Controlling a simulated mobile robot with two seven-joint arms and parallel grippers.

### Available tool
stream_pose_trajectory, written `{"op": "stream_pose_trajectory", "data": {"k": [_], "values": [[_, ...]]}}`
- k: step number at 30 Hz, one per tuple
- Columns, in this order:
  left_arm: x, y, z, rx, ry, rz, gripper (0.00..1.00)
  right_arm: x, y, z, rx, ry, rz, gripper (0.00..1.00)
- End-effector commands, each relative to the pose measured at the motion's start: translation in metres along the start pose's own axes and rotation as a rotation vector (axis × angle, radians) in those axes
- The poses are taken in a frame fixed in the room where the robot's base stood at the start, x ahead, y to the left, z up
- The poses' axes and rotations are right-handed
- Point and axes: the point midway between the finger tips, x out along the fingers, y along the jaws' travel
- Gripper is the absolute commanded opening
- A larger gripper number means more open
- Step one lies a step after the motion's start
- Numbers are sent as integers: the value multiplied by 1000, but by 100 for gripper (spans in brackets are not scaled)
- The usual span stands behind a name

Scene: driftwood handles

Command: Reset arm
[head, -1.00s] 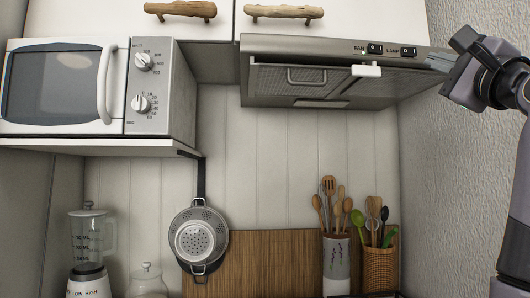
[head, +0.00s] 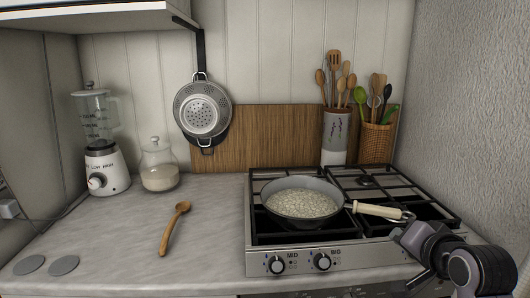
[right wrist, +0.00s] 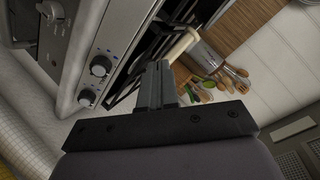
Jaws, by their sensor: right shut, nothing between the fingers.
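My right gripper (head: 401,234) is at the lower right in the head view, in front of the stove's right front edge and just below the end of the pan handle. In the right wrist view its two fingers (right wrist: 157,86) are together with nothing held. The pan (head: 302,201) sits on the stove with pale, grainy food in it, its cream handle (head: 378,210) pointing right. Whether the gripper touches the stove or handle cannot be told. My left gripper is not in view.
The stove (head: 350,258) has two front knobs. A wooden spoon (head: 173,228) lies on the counter (head: 110,245). A blender (head: 104,165) and a glass jar (head: 159,166) stand at the back left. A utensil crock (head: 336,135) and basket (head: 375,144) stand behind the stove. A textured wall (head: 460,120) is at right.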

Motion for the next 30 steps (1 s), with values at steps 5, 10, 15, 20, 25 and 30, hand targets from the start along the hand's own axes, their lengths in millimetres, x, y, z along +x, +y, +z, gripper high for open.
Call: {"op": "stream_pose_trajectory", "data": {"k": [5,10,15,20,25,30], "values": [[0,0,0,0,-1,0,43,-16,59,80,-206,-153,119,0],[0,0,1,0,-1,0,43,-47,107,148,-395,-315,195,0],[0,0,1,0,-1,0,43,-92,148,207,-571,-493,240,0],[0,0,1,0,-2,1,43,-137,175,250,-709,-651,251,0],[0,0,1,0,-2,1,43,-185,196,283,-828,-808,243,0],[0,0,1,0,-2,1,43,-151,198,294,-839,-696,181,0]]}}
